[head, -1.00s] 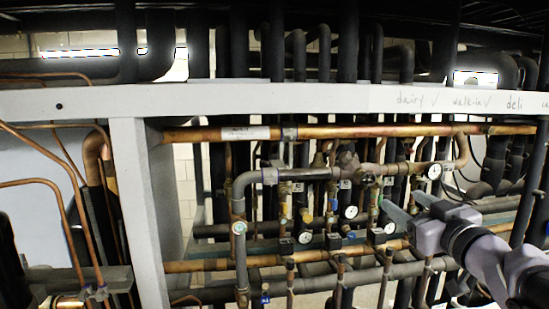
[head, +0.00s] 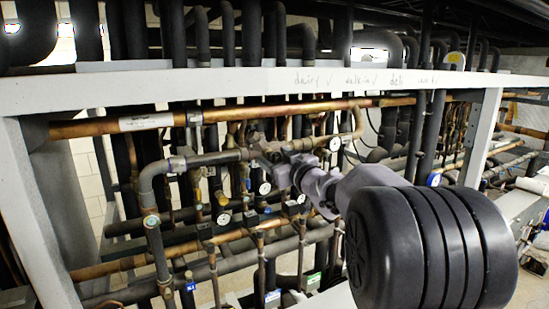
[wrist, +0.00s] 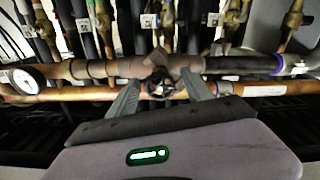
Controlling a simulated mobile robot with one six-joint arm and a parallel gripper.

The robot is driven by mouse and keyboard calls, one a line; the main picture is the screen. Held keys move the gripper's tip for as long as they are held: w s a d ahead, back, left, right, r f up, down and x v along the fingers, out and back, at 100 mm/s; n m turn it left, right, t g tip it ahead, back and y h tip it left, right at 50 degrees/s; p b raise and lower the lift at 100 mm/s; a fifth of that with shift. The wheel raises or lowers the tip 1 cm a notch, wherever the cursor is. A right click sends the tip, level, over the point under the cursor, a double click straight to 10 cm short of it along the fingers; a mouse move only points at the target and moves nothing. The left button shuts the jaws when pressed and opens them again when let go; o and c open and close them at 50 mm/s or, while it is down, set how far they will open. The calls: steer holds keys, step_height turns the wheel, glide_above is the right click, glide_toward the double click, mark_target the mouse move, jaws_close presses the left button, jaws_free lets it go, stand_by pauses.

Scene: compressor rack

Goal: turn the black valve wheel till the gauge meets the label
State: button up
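The black valve wheel (wrist: 159,83) is in the middle of the wrist view, on a grey-brown pipe fitting. My gripper (wrist: 160,78) is open, with one grey finger on each side of the wheel; a small gap seems to show on both sides, and I cannot tell whether either finger touches. A round white gauge (wrist: 27,78) is at the left of the wrist view; its needle is too small to read. In the head view my gripper (head: 280,165) is at the upper pipe and hides the wheel. A gauge (head: 334,144) shows right of it there.
More gauges (head: 223,218) and small tags sit among the lower valves. A copper pipe (head: 240,115) runs above the grey pipe (head: 200,160). A white beam (head: 200,84) with handwriting crosses overhead, and a white post (head: 45,220) stands at left. Pipes crowd closely around my gripper.

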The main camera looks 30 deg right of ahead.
jaws_close()
steer(key=shift+n, duration=0.3)
steer(key=shift+f+n+b, duration=0.1)
steer(key=shift+n+b, duration=0.8)
steer(key=shift+b, duration=0.1)
steer(key=n+b, duration=0.2)
steer(key=n, duration=0.2)
steer(key=shift+n+b, duration=0.3)
steer(key=shift+n, duration=0.3)
steer(key=shift+o, duration=0.5)
jaws_free()
